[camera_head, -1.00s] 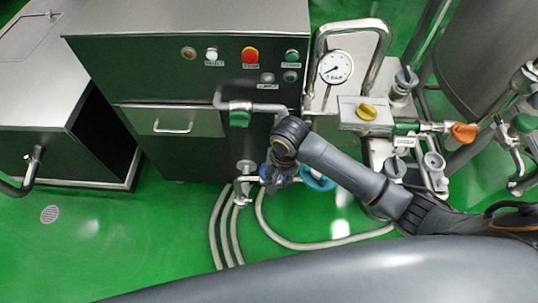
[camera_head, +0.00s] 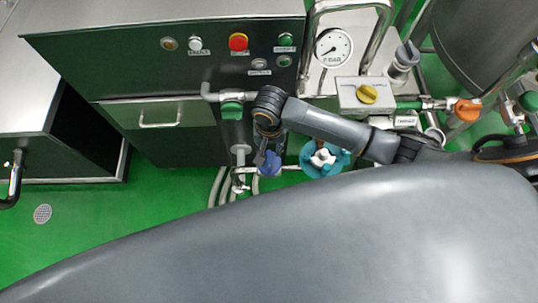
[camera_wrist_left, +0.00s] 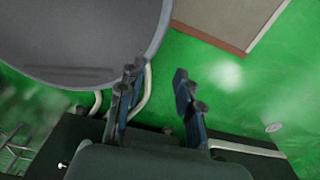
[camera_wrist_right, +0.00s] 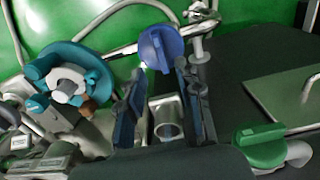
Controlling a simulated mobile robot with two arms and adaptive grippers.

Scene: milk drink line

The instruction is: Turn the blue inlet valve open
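The blue inlet valve (camera_head: 271,164) has a round blue knob on the low pipework in front of the dark cabinet. In the right wrist view the blue knob (camera_wrist_right: 160,48) sits just beyond the fingertips, roughly centred between them. My right gripper (camera_wrist_right: 160,72) is open, with a finger on either side and nothing held. In the head view my right gripper (camera_head: 264,150) is just above the knob and partly covers it. I cannot tell whether a finger touches it. My left gripper (camera_wrist_left: 155,72) is open and empty over green floor, away from the valve.
A teal round fitting (camera_head: 325,158) with a white centre is close to the right of the blue valve. A green-handled valve (camera_head: 231,109) is on the cabinet front at left. A yellow knob (camera_head: 367,94) and pressure gauge (camera_head: 333,47) stand behind. Hoses run over the floor.

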